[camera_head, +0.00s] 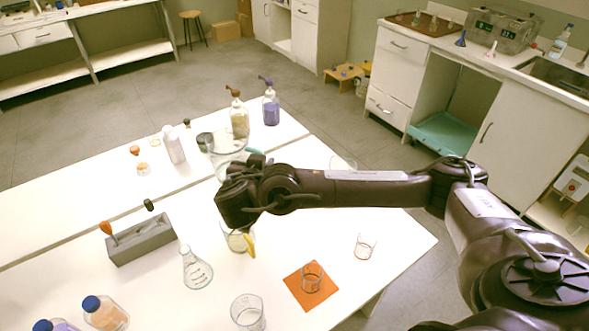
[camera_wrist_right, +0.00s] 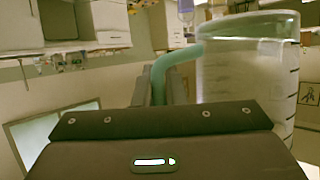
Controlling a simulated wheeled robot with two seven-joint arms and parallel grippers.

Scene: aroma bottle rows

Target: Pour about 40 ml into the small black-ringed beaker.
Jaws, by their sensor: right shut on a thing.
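My right gripper (camera_wrist_right: 158,88) is shut on the teal handle (camera_wrist_right: 178,62) of a large clear graduated jug (camera_wrist_right: 245,85). In the head view the jug (camera_head: 226,142) stands out past my right wrist, about upright, its lower part hidden by my arm. I cannot tell what liquid is in it. A small beaker (camera_head: 312,278) stands on an orange mat (camera_head: 292,287) at the front of the table, to the right of and nearer than the gripper. Its ring colour is too small to be sure of. My left gripper is not in view.
Another small beaker (camera_head: 366,246) has a reddish band. A larger beaker (camera_head: 247,312), a conical flask (camera_head: 195,268) and a grey rack (camera_head: 140,240) stand nearby. Blue-capped bottles (camera_head: 105,313) are front left. Pump bottles (camera_head: 270,106) stand behind. The table's right edge is close to the beakers.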

